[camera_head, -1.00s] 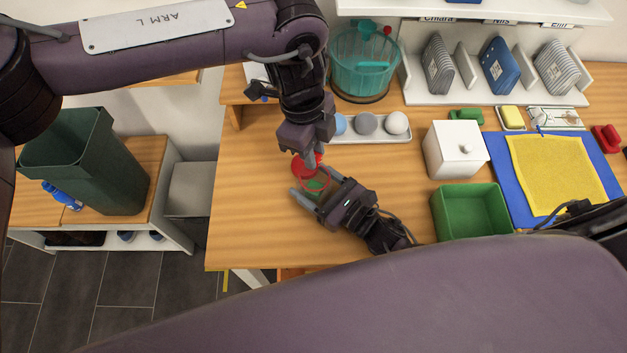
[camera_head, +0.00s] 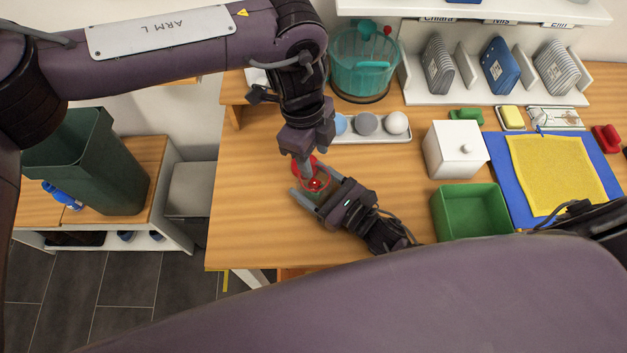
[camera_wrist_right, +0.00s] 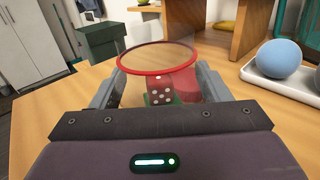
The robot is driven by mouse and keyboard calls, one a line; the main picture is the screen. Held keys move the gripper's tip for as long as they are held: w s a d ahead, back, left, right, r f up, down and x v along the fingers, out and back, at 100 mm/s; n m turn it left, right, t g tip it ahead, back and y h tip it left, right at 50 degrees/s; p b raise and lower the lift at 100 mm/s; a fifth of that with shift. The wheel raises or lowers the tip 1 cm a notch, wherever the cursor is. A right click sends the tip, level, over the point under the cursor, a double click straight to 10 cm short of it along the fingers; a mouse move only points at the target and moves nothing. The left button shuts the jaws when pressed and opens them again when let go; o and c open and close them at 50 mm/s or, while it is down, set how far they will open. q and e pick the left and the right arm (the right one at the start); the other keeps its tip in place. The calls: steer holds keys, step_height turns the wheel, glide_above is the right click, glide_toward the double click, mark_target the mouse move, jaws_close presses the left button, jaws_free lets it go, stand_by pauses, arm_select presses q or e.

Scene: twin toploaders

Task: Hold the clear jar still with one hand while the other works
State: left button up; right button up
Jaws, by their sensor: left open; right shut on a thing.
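The clear jar (camera_wrist_right: 135,85) with a red rim stands between the fingers of my right gripper (camera_head: 306,197), which is shut on it. It also shows in the head view (camera_head: 317,189). A red die (camera_wrist_right: 172,86) with white dots is in the jar, above or beside something green (camera_wrist_right: 152,100) low in it. My left gripper (camera_head: 305,172) is open and points down over the jar's far side, close to the rim. A red patch (camera_head: 308,160) shows behind its fingers; I cannot tell what it is.
A tray (camera_head: 384,137) with several balls lies beyond the jar. A teal tub (camera_head: 362,70) stands behind it. The wood table left of the jar is clear.

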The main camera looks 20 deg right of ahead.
arm_select(q)
step_height(320, 180, up, 12)
steer(key=w+a, duration=0.1)
steer(key=shift+w+f, duration=0.15)
steer(key=shift+a, duration=0.1)
arm_select(e)
steer(key=o, duration=1.1)
steer(key=v, duration=1.2)
